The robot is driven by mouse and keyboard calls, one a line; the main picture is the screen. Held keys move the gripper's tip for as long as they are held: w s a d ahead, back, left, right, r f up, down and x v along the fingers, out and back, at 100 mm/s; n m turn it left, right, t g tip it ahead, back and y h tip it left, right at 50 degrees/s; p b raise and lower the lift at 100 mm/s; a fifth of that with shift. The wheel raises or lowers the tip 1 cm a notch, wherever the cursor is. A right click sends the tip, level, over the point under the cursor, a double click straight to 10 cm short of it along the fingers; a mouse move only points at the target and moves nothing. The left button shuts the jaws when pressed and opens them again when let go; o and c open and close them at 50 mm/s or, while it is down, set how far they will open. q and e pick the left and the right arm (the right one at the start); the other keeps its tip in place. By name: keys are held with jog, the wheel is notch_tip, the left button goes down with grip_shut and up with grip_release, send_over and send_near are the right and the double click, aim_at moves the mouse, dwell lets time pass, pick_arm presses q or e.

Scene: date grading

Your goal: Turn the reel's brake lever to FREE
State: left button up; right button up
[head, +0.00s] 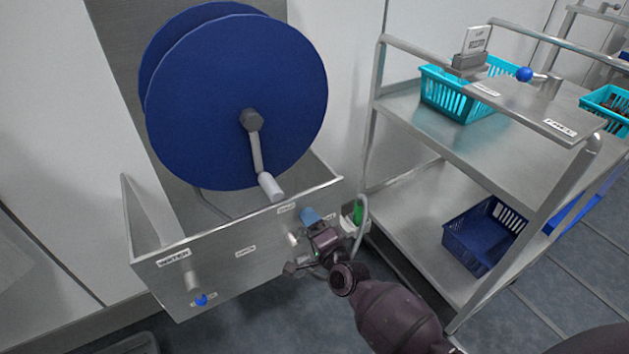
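The reel (235,105) is a big blue double disc with a grey crank, standing in a metal box (225,262). Small labels sit on the box's front, too small to read surely. At the front's left end a short lever (193,281) points down, with a blue knob (201,299). Near the right end a blue piece (309,216) shows just above my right gripper (295,254); it may be the end of another lever. My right gripper is at the box's front there and hides part of it. Whether its fingers are apart or touch anything is unclear. My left gripper is out of view.
A metal cart (420,190) stands to the right, with a turquoise basket (455,105) on top and a dark blue basket (480,237) below. Its top rail carries a blue-knobbed lever (524,74). A green item (358,212) and a hose loop are beside the box.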

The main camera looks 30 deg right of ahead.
pick_arm(q)
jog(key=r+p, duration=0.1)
jog(key=p, duration=0.1)
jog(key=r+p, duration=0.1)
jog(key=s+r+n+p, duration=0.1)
jog(key=p, duration=0.1)
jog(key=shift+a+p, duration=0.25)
jog(key=shift+p, duration=0.05)
pick_arm(e)
notch_tip(320, 180, up, 14)
jog(key=shift+r, duration=0.25)
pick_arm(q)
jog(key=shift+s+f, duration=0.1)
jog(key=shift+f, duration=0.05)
pick_arm(e)
jog(key=shift+d+f, duration=0.1)
